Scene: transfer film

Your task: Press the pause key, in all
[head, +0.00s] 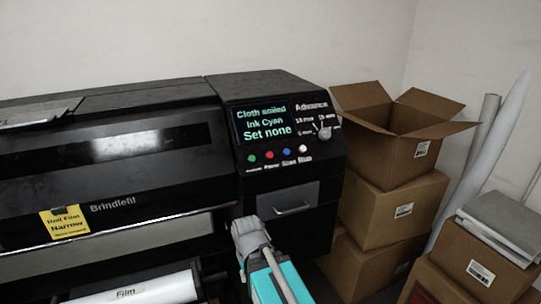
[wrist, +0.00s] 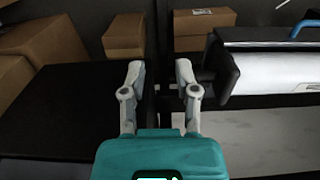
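The black printer's control panel (head: 290,130) is on the right end of the machine in the head view. Its row of small round keys has a green key (head: 251,158), a red key (head: 268,155), a blue key (head: 285,152) and a white key (head: 302,149). The small labels under them are too blurred to read surely, so I cannot tell which says pause. My gripper (wrist: 159,72) is open and empty in the wrist view, its two fingers apart. The keys are not seen there. My grey and teal arm shows below the panel in the head view.
The display (head: 264,122) reads "Cloth soiled, Ink Cyan, Set none". An advance knob (head: 323,132) is right of it. A drawer handle (head: 293,210) is below. Cardboard boxes (head: 395,205) stand close on the right. A film roll (head: 140,290) lies at lower left.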

